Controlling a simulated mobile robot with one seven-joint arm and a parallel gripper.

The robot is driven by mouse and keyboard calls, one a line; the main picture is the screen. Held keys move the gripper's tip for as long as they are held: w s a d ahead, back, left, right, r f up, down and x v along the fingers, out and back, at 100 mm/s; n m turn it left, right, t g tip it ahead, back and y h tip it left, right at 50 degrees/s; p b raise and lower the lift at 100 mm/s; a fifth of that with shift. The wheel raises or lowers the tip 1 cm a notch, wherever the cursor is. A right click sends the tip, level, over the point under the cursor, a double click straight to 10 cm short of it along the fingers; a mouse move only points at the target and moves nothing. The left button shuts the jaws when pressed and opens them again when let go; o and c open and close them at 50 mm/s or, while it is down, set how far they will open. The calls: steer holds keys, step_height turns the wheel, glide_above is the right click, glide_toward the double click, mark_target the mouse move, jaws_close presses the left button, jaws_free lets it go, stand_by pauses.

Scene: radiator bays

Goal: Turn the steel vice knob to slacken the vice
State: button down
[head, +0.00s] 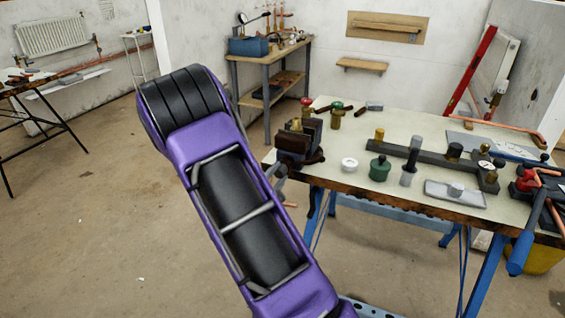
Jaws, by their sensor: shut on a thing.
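A dark vice (300,142) with a brownish lower body is at the left front corner of the workbench (330,172). A small grey metal part (279,174) shows just below and left of the vice, beside the edge of my purple arm. It may be the steel knob, but I cannot tell for sure. My arm crosses the left middle of the view and hides what lies directly behind it. My gripper does not show, so its contact with the knob cannot be seen.
A side table (270,55) stands behind. Floor left of my arm is clear.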

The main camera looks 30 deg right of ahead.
steer(key=n+p, duration=0.2)
steer(key=n, duration=0.3)
steer(key=shift+r+p, duration=0.3)
steer(key=shift+p, duration=0.1)
steer(key=n+p, duration=0.2)
steer(key=n, duration=0.1)
steer(key=n+p, duration=0.1)
steer(key=n, duration=0.2)
steer(key=shift+p, duration=0.35)
steer(key=shift+f+n, duration=0.25)
steer(key=shift+n, duration=1.15)
steer(key=c, duration=0.7)
jaws_free()
steer(key=shift+d, duration=0.15)
